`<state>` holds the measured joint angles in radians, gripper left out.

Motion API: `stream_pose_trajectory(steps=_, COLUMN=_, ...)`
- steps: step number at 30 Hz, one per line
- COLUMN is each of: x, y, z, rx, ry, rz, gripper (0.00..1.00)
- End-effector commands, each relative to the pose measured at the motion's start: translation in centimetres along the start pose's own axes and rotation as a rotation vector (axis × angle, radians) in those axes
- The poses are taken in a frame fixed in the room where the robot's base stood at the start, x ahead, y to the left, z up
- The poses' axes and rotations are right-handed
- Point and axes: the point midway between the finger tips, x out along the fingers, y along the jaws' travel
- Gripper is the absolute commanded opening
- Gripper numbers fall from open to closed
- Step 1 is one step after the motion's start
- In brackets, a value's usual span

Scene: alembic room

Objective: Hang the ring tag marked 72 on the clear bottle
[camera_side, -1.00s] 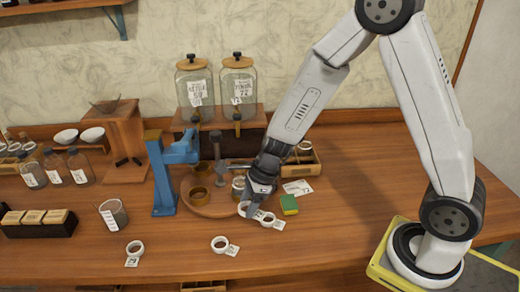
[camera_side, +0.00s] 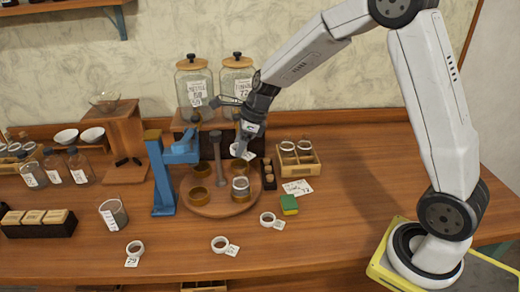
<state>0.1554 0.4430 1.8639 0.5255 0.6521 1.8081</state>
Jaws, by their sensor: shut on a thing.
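My gripper (camera_side: 243,148) is shut on a white ring tag (camera_side: 236,153), held in the air behind and above the round wooden stand (camera_side: 215,210). The number on the held tag is too small to read. A small clear glass bottle (camera_side: 240,186) stands upright in the front right holder of the stand, below the gripper and apart from it; no tag shows on it. Three other ring tags lie on the table: one at right (camera_side: 267,218), one in the middle (camera_side: 221,244) and one at left (camera_side: 135,249). Their numbers are not clearly readable.
A blue press (camera_side: 162,180) stands left of the round stand. Two big lidded jars, one at left (camera_side: 194,85) and one at right (camera_side: 237,78), stand behind. A wooden crate (camera_side: 298,160), labels (camera_side: 297,187) and a green sponge (camera_side: 289,205) are at right. The right tabletop is clear.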

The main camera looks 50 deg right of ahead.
Motion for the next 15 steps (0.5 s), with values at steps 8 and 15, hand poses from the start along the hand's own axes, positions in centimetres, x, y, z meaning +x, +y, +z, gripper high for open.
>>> stream_pose_trajectory(steps=8, x=-0.4, y=-0.49, z=0.01, rx=0.009, ry=0.004, rz=-0.006, gripper=0.08)
stream_pose_trajectory(steps=15, x=-0.05, y=-0.46, z=-0.1, rx=0.008, ry=0.004, rz=-0.005, gripper=0.08)
